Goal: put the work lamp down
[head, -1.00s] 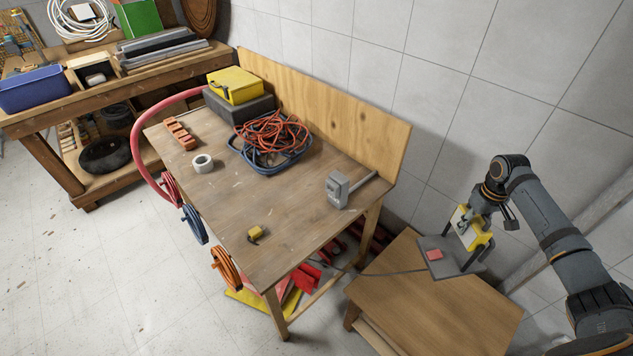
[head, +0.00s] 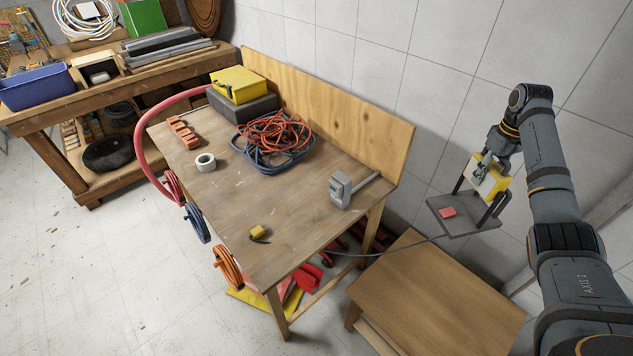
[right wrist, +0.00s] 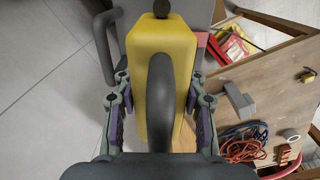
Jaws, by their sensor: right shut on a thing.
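The work lamp (head: 494,183) has a yellow head on a dark grey stand with a flat base plate (head: 482,229) and a red patch on it. My right gripper (head: 485,168) is shut on the lamp at its head and holds it in the air, near the grey wall. In the head view the base plate shows beyond the low wooden table (head: 437,300), apart from its top. In the right wrist view the yellow lamp head (right wrist: 160,50) sits between the fingers of my right gripper (right wrist: 160,105). My left gripper is not in view.
The low table's top is bare. The lamp's dark cable (head: 370,254) runs left toward the taller table. That table (head: 290,215) carries a grey mallet (head: 340,190), coiled hose (head: 272,138), tape roll (head: 205,162) and small yellow item (head: 258,232).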

